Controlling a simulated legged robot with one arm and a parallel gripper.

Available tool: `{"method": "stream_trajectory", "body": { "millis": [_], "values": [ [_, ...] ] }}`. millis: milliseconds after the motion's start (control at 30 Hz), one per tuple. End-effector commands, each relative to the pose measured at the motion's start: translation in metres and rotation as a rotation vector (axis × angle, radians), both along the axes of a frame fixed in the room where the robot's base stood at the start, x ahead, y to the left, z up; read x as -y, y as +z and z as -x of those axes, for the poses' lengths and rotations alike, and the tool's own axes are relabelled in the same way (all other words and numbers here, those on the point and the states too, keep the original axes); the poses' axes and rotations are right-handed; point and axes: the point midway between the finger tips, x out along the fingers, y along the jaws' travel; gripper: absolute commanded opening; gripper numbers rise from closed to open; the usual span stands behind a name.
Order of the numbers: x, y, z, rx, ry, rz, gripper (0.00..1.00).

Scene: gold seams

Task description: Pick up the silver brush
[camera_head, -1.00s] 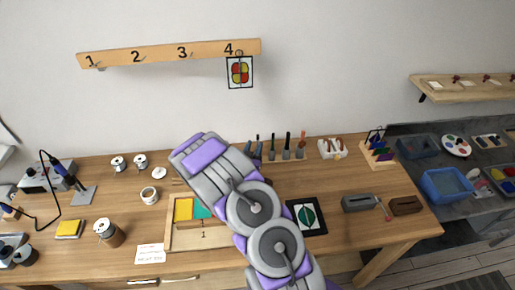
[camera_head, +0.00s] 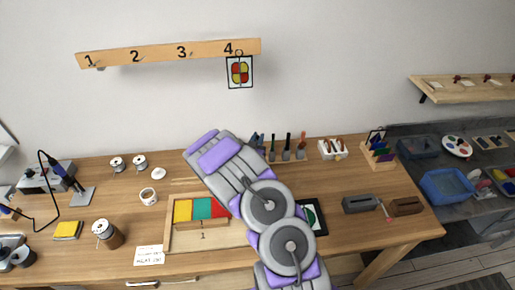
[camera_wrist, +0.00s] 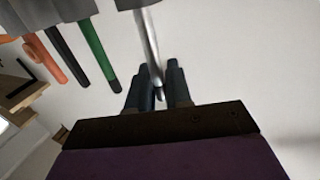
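The silver brush (camera_wrist: 149,40) shows in the wrist view as a thin shiny rod, with its end between the two dark fingers. My gripper (camera_wrist: 159,77) has its fingers apart on either side of the rod, with a narrow gap; I see no clear grip on it. In the head view my arm covers that part of the bench, so the gripper's fingers are hidden and I cannot pick out the silver brush.
Beside the silver brush are tools with green (camera_wrist: 95,52), black (camera_wrist: 66,55) and orange (camera_wrist: 40,60) handles. A white holder (camera_head: 332,149) and a pen rack (camera_head: 378,152) stand further right. A tray of coloured pieces (camera_head: 190,243) lies in front.

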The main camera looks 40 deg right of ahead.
Motion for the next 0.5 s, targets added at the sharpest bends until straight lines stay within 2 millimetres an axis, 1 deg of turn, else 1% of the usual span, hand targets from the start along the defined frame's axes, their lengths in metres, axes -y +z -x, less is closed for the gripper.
{"method": "stream_trajectory", "body": {
  "millis": [33,167,200,500],
  "values": [
    [0.0001,-0.0001,0.0001,0.000,0.000,0.000,0.14],
    [0.0001,0.0000,0.0002,0.000,0.000,0.000,0.01],
    [0.0001,-0.0001,0.0001,0.000,0.000,0.000,0.00],
    [0.0001,-0.0001,0.0002,0.000,0.000,0.000,0.00]
  ]
}}
